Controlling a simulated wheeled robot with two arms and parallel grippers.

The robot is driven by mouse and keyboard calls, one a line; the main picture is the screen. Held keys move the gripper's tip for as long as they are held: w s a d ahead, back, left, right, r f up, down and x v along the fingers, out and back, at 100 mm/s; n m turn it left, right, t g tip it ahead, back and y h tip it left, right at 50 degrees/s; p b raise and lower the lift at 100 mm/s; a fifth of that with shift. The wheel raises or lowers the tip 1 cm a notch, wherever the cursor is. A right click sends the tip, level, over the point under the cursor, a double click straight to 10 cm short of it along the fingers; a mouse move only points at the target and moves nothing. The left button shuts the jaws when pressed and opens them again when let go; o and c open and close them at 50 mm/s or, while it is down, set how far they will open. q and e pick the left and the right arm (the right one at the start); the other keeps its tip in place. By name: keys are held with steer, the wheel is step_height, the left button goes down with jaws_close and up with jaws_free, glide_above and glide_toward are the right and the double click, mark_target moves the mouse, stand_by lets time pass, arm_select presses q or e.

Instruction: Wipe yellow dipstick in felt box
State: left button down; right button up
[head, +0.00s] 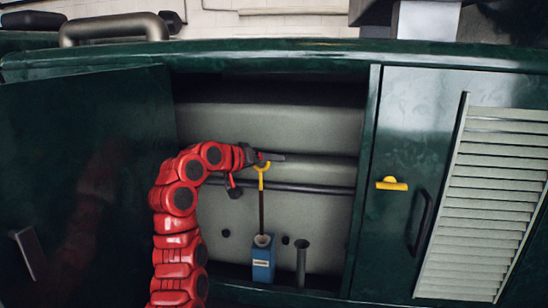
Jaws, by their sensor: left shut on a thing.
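The yellow dipstick (262,172) has a yellow handle at the top and a thin dark rod hanging down. My left gripper (256,157) is shut on the handle, with its red arm coming up from below. The felt box (262,266) is a small blue box with a pale label and a light round opening on top. It stands on the compartment floor. The rod is upright, and its lower end meets the box's opening; how deep it sits inside is hidden. My right gripper is not in view.
A dark open tube (301,262) stands just right of the box. A horizontal pipe (310,188) crosses behind the dipstick. The open green door (80,180) is at left. A closed panel with a yellow latch (392,184), dark handle (420,222) and louvres (490,200) is at right.

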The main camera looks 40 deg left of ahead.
arm_select(q)
steer(key=shift+f+b, duration=0.3)
steer(key=shift+f, duration=0.15)
steer(key=shift+p, duration=0.45)
stand_by(0.4)
steer(key=shift+f+b, duration=0.3)
steer(key=shift+f, duration=0.7)
steer(key=shift+f+b, duration=0.3)
steer(key=shift+f, duration=0.05)
stand_by(0.5)
steer(key=shift+f, duration=0.7)
steer(key=shift+b, duration=0.3)
